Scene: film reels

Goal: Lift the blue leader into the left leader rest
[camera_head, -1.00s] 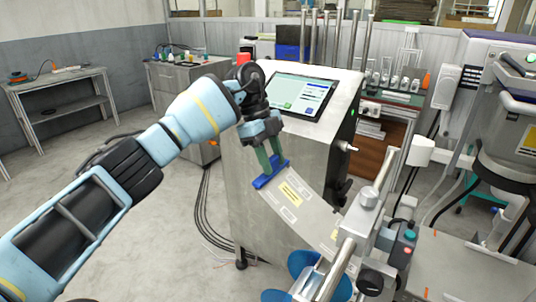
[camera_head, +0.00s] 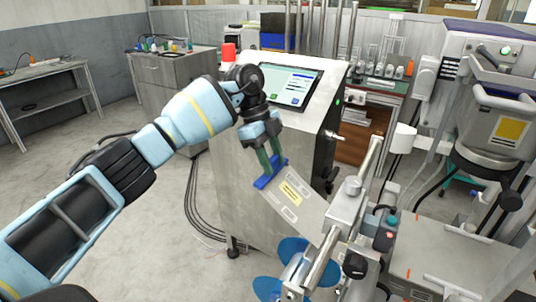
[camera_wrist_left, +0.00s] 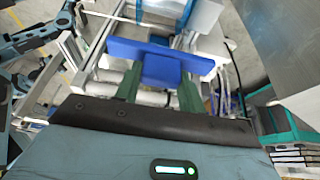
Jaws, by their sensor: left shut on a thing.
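The blue leader (camera_head: 268,182) is a small blue bar, with a pale labelled strip (camera_head: 292,199) running from it down toward the blue reel (camera_head: 285,262). My left gripper (camera_head: 271,168) is shut on the blue leader, its green fingers gripping it in the air in front of the steel cabinet. In the left wrist view the blue leader (camera_wrist_left: 160,60) lies between the green fingers (camera_wrist_left: 158,88). I cannot make out the left leader rest for certain. My right gripper is not in view.
A steel cabinet (camera_head: 225,190) with a tilted touchscreen (camera_head: 287,86) stands behind the leader. Metal rollers and a rail (camera_head: 325,255) are at the lower right, beside a control box (camera_head: 385,235). Cables lie on the floor.

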